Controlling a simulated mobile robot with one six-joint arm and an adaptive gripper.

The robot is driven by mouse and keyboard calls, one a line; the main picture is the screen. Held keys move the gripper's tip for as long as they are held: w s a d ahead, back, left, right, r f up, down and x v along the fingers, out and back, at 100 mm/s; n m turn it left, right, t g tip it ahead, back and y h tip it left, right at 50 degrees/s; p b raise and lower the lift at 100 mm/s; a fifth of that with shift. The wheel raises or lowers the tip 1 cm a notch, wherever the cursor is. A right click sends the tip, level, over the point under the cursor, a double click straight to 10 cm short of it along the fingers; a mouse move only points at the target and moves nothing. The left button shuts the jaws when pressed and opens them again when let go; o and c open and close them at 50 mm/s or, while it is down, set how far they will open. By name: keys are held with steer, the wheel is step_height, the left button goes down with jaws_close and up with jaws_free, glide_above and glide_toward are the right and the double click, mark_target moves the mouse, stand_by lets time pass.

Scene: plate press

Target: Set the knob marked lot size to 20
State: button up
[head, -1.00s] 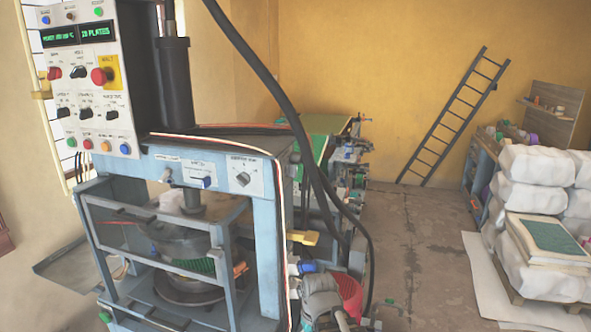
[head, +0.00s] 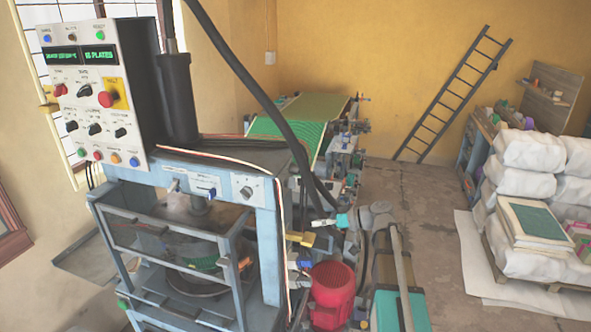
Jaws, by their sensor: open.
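The white control panel (head: 85,95) stands at the left on the blue press. It has a lower row of black knobs: a left one (head: 72,126), a middle one (head: 95,129) and a right one (head: 120,132). The labels are too small to read, so I cannot tell which is lot size. A green display (head: 99,55) on the panel reads a number of plates, its digits unclear. My gripper (head: 318,223) is at the end of my arm, right of the press frame. It is open, small in view, and well apart from the panel.
A red emergency button (head: 106,99) and a red knob (head: 60,90) sit above the lower knobs. Another knob (head: 246,192) is on the press front. Black hoses hang between my arm and the press. Open floor (head: 430,210) lies to the right.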

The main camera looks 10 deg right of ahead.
mark_target(295, 183)
steer(key=w+d+r+n+t+y+p, duration=0.1)
steer(key=w+d+r+t+y+p, duration=0.1)
steer(key=d+r, duration=0.4)
step_height(295, 183, up, 3)
steer(key=shift+w+d+r+t+p, duration=0.25)
steer(key=shift+t+p, duration=0.1)
steer(key=shift+t, duration=0.15)
steer(key=shift+a, duration=0.15)
steer(key=shift+x, duration=6.8)
jaws_close()
